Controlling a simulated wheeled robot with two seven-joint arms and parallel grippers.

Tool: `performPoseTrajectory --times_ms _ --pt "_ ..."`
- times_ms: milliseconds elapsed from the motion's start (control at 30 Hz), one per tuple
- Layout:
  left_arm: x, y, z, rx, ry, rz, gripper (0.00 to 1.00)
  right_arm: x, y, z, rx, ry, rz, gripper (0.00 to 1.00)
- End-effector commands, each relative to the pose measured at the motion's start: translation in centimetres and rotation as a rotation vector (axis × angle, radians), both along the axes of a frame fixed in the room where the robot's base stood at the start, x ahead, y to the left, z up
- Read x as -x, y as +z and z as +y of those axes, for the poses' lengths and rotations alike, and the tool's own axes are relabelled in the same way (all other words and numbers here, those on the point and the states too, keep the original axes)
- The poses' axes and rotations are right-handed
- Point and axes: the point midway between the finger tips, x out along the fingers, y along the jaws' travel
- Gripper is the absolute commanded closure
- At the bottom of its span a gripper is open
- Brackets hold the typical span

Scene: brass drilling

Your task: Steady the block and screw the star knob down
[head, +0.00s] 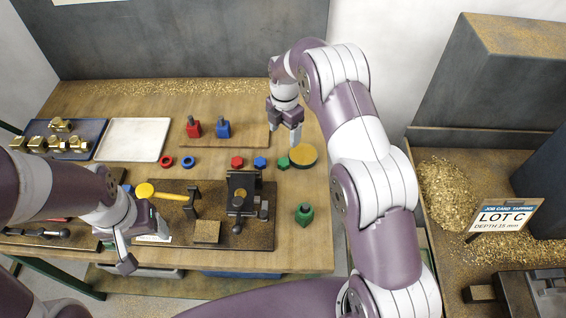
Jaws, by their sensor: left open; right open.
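A green block (305,213) with a narrower top stands at the right front of the table. A red block (193,128) and a blue block (223,128) stand on a wooden board at the back. A green knob (283,162), a blue knob (260,163) and a red knob (237,162) lie in a row on the table. I cannot tell which block and knob are meant. My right gripper (284,132) is open and empty, pointing down a little behind and above the green knob. My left gripper (143,248) is open and empty at the front left, apart from the blocks.
A dark vise (241,195) stands on a brown mat, with a yellow-headed tool (147,190) to its left. Red (167,161) and blue (188,162) rings lie behind it. A yellow-topped disc (303,154) is beside the green knob. A white tray (133,138) and brass parts are back left.

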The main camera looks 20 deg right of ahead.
Motion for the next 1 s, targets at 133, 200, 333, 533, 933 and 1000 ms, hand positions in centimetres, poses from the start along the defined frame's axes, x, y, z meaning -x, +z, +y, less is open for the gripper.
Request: performPoseTrajectory --times_ms 133,200,333,533,933,1000 --pt "0.0 0.4 0.0 0.000 0.000 0.000 0.30 0.0 -0.6 0.0 0.000 -0.001 0.002 0.26" --pt "0.0 0.9 0.0 0.000 0.000 0.000 0.30 0.1 -1.6 0.0 0.000 -0.001 0.004 0.26" --pt "0.0 1.8 0.0 0.000 0.000 0.000 0.30 0.1 -4.2 0.0 0.000 -0.002 0.004 0.26" --pt "0.0 2.5 0.0 0.000 0.000 0.000 0.30 0.1 -7.0 0.1 0.000 -0.002 0.001 0.26" --pt "0.0 2.8 0.0 0.000 0.000 0.000 0.30 0.1 -7.6 0.1 0.000 -0.002 0.000 0.26" --pt "0.0 3.7 0.0 0.000 0.000 0.000 0.30 0.3 -8.3 0.2 0.000 -0.002 0.004 0.26"
